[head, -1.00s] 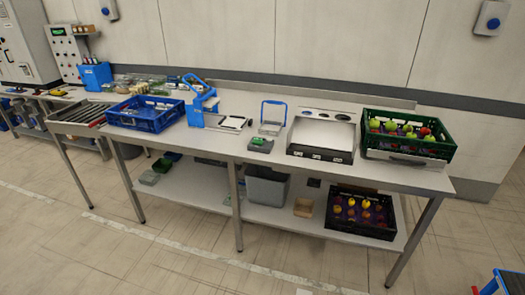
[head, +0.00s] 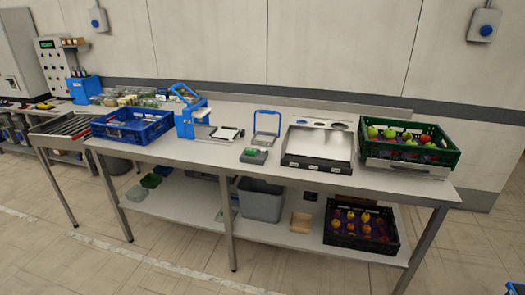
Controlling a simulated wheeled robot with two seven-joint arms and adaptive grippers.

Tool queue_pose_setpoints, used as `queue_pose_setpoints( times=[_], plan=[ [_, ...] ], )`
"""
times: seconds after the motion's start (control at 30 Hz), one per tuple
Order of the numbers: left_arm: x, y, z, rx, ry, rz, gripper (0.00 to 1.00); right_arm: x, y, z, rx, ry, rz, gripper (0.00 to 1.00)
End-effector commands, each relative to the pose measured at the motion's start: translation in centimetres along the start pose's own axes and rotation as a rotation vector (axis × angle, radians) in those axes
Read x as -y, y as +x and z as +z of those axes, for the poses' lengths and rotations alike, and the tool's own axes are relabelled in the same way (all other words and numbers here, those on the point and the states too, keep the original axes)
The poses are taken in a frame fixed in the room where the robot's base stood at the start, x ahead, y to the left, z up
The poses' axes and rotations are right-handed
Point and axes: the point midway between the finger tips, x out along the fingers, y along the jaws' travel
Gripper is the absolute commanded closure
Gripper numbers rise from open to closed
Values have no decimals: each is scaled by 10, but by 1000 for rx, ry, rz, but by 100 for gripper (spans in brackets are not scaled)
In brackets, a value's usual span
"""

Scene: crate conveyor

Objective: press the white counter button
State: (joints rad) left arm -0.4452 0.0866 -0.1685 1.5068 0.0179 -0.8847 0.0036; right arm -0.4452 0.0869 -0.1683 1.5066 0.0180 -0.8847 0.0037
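A small grey box with a dark green face (head: 254,156) sits on the long workbench (head: 185,154) near its front edge; it may be the counter. It is too small here to make out a white button on it. It stands in front of a blue-handled frame (head: 267,124) and left of a wide white-topped unit with a black front (head: 318,148). Neither of my grippers is in view.
A blue crate (head: 132,126) and a blue press-like device (head: 189,112) stand left on the bench. A green crate of apples (head: 408,145) stands right. Below are a grey bin (head: 261,202) and black fruit crate (head: 361,231). Floor in front is clear.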

Motion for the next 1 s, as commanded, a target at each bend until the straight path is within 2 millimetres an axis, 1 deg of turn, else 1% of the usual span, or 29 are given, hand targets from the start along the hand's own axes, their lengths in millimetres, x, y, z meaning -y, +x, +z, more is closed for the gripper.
queue_pose_setpoints(
  times=[0.1,0.67,1.0],
  plan=[
    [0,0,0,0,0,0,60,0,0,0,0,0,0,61],
    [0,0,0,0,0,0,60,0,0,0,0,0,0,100],
    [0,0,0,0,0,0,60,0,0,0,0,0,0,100]
  ],
)
